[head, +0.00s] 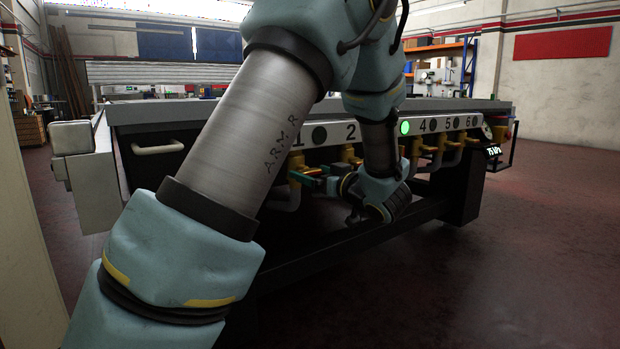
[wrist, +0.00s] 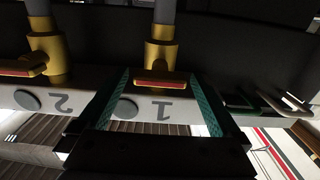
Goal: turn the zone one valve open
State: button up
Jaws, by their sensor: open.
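The zone one valve (wrist: 161,55) is a brass body on a grey pipe, beside the numeral 1 on the white panel. In the wrist view, which is upside down, its red-edged handle (wrist: 165,82) lies across the pipe line. My gripper (wrist: 160,92) is open, with one teal finger on each side of the handle and visible gaps. In the head view, my gripper (head: 307,176) is at the zone one valve (head: 294,178), partly hidden by my arm. The zone one lamp (head: 319,135) is dark.
The zone two valve (wrist: 46,55) is beside it, with its own red-edged handle. A lamp (head: 405,128) left of the numeral 4 glows green. More brass valves (head: 440,143) line the table's front. A dark lower rail (head: 350,240) runs below. The floor (head: 540,260) at right is clear.

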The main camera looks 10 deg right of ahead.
jog(key=shift+w+a, duration=0.3)
jog(key=shift+w, duration=0.3)
jog(key=c, duration=1.2)
jog(key=shift+c, duration=0.2)
